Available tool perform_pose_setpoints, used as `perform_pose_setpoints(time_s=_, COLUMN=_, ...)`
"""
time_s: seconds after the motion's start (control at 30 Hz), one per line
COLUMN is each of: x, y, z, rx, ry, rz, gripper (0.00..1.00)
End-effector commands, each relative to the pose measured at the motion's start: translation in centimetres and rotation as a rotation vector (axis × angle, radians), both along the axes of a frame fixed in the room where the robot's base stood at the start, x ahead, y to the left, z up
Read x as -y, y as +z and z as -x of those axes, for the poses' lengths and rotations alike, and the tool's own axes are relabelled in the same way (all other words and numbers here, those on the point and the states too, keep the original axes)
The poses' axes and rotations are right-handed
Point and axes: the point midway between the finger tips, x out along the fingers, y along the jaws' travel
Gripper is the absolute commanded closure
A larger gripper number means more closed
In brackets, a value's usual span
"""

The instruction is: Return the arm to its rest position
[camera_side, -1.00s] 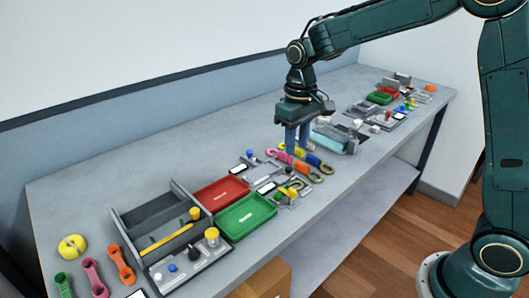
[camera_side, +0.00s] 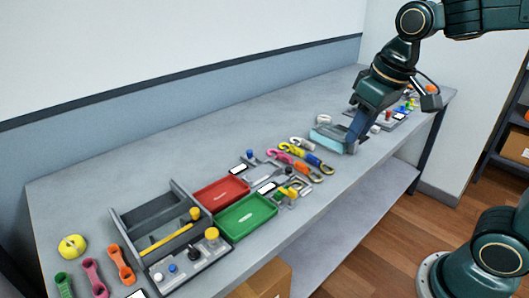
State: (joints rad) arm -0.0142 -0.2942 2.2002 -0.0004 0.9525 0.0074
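My dark green arm reaches in from the upper right. My gripper (camera_side: 355,137) points down over the right part of the grey bench (camera_side: 130,175), its blue fingers seen edge-on. The fingertips overlap the right end of a light-blue tray (camera_side: 327,136) in the picture; whether they touch it is not clear. The gap between the fingers is hidden, and I see nothing clearly held.
Several coloured hooks (camera_side: 292,151) lie left of the tray. Red (camera_side: 219,193) and green (camera_side: 245,217) trays and a grey divided box (camera_side: 150,218) stand further left. Small parts crowd the bench's right end. The bench's back strip is clear.

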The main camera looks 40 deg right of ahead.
Motion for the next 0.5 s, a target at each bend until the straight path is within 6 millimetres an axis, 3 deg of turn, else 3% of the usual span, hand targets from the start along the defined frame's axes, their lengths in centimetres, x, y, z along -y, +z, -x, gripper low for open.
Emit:
perform_pose_setpoints(time_s=0.3, x=0.3, y=0.4, z=5.9, rx=0.114, ry=-0.005, rz=0.000, gripper=0.68)
perform_pose_setpoints(time_s=0.5, x=0.4, y=-0.1, z=8.7, rx=0.173, ry=-0.006, rz=0.001, gripper=0.68)
